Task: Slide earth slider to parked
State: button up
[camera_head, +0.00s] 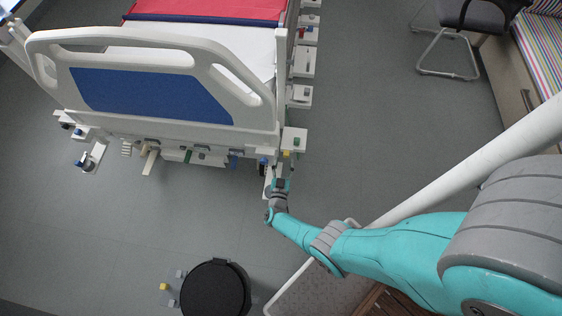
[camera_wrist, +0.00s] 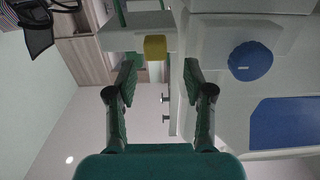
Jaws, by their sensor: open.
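A small yellow block (camera_wrist: 155,47) sits at the bed's foot-end corner and may be the earth slider; I see no readable label. It also shows in the head view (camera_head: 286,153), just beyond my gripper (camera_head: 280,184). In the wrist view, my gripper (camera_wrist: 160,74) is open, with one dark green finger on each side and nothing between them. The yellow block lies ahead of the fingertips, roughly in line with the gap, and looks apart from them. A green part (camera_wrist: 120,12) shows past the block. Any parked mark cannot be made out.
The bed's white footboard (camera_head: 150,45) with its blue panel is left of my arm. Several small fittings (camera_head: 190,156) line its lower edge. A blue knob (camera_wrist: 250,61) is right of my fingers in the wrist view. A black round stool (camera_head: 215,290) stands on the floor.

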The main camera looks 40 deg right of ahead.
jog(key=v, duration=0.9)
dwell(0.4)
jog(key=s+a+r+n+t+y, duration=0.3)
jog(key=s+r+y, duration=0.3)
jog(key=s+r, duration=0.3)
jog(key=s+a+r+n+t+y, duration=0.3)
jog(key=s+r+n+y, duration=0.15)
jog(key=s+r, duration=0.4)
jog(key=s+a+r+n+g+y, duration=0.1)
jog(key=s+r, duration=0.3)
jog(key=r, duration=0.7)
jog(key=s+a+r+n+g+y, duration=0.1)
jog(key=s+r, duration=0.3)
jog(key=r, duration=0.7)
jog(key=shift+a+r+n+y, duration=0.3)
jog(key=shift+a+n+y, duration=0.15)
jog(key=shift+a+y, duration=0.4)
